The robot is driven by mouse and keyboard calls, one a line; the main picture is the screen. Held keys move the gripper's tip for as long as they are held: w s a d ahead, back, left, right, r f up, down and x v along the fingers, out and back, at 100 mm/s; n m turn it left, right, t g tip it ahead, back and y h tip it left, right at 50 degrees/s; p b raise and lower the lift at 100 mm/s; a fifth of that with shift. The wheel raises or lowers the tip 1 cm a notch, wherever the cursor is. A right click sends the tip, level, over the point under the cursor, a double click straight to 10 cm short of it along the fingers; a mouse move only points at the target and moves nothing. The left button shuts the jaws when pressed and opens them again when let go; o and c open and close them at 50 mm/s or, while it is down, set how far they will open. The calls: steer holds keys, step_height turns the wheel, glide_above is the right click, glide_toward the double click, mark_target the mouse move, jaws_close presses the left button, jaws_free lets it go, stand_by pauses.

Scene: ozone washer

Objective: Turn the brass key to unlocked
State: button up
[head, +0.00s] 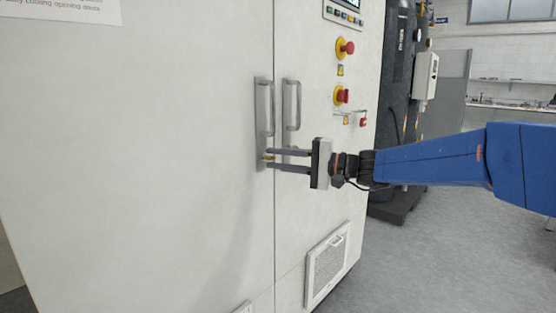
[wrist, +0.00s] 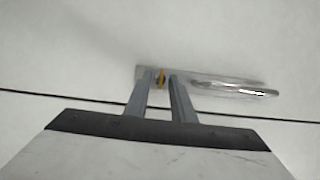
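The brass key (head: 268,157) is in the lower part of the left door's handle plate, below the metal handle (head: 266,107). In the wrist view the key (wrist: 161,77) shows as a thin yellow sliver between the two fingertips. My gripper (head: 268,160) reaches in from the right, with its tips at the key. In the wrist view my gripper (wrist: 160,78) has a finger on each side of the key, with a narrow gap between them. Whether the fingers touch the key cannot be told. The fingers hide part of the key in the head view.
A second handle (head: 291,106) stands on the right door, close above my fingers. Red knobs (head: 344,48) and a display panel are on the cabinet's right side. A vent (head: 327,263) is low on the right door. Open floor (head: 420,265) lies to the right.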

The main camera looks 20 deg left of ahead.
steer(key=d, duration=1.7)
steer(key=shift+d, duration=0.25)
steer(key=shift+f, duration=0.1)
steer(key=s+d+f+t+h, duration=0.1)
steer(key=s+d+f+h, duration=0.5)
steer(key=s+d+f, duration=0.2)
steer(key=s+d+f+t+h, duration=0.2)
steer(key=s+d+f+h, duration=0.4)
steer(key=d, duration=1)
steer(key=s+d+f+t+h, duration=0.1)
steer(key=s+d+f+h, duration=0.5)
steer(key=s+d+f, duration=0.6)
steer(key=s, duration=0.4)
steer(key=shift+s+d+t, duration=0.25)
steer(key=shift+d+t, duration=0.15)
steer(key=shift+a, duration=0.1)
